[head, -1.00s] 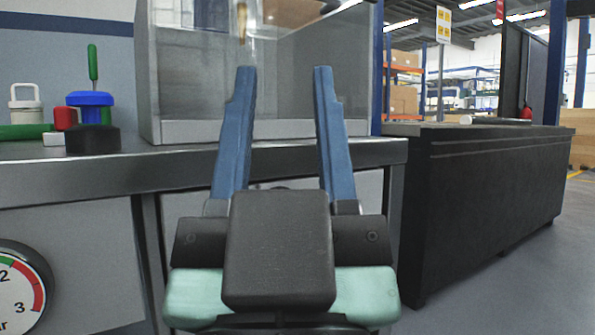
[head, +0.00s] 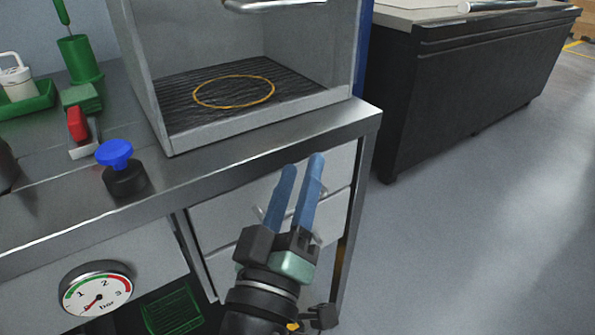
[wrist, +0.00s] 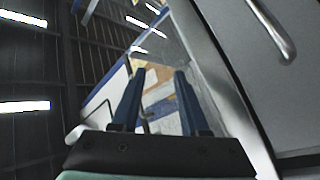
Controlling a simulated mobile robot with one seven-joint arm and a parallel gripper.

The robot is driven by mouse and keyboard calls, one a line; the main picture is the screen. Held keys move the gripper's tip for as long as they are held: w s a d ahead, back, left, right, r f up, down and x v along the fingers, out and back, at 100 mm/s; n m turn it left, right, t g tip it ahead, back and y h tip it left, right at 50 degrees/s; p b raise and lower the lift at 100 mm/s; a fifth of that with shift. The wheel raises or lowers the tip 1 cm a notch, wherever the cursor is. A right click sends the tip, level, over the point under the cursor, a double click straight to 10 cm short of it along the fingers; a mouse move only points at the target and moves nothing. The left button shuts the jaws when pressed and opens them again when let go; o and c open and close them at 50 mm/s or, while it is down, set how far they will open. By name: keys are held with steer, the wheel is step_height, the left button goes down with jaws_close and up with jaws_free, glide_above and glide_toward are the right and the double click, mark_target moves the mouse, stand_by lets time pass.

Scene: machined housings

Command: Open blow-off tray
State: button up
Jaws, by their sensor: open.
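My gripper (head: 302,163) has two blue fingers. In the head view they point up in front of the grey drawer fronts under the bench. It is open and empty, with a gap between the fingers in the wrist view (wrist: 158,78). The upper drawer front (head: 228,192) and the lower drawer front (head: 222,268) look shut. Parts of a silver handle (head: 258,213) show beside the fingers, which hide the rest. The wrist view shows a silver handle (wrist: 278,32) on a grey front, right of and apart from the fingers. No label shows which is the blow-off tray.
Above is the steel bench top (head: 215,170) with an open-fronted booth (head: 232,118). A blue knob (head: 115,153), a red-handled part (head: 78,124) and a green tray (head: 28,102) stand left. A pressure gauge (head: 97,290) is below. Floor (head: 450,230) is clear at right.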

steer(key=s+a+f+n+g+y+p, duration=0.1)
steer(key=s+f+n, duration=0.2)
steer(key=f+n, duration=0.3)
steer(key=s+a+f+n+y+p, duration=0.1)
steer(key=s+a+f+n+p, duration=0.15)
steer(key=f, duration=0.45)
steer(key=shift+n, duration=0.25)
steer(key=x, duration=0.8)
steer(key=d+p+x, duration=0.1)
steer(key=x, duration=0.4)
steer(key=shift+f, duration=0.25)
jaws_close()
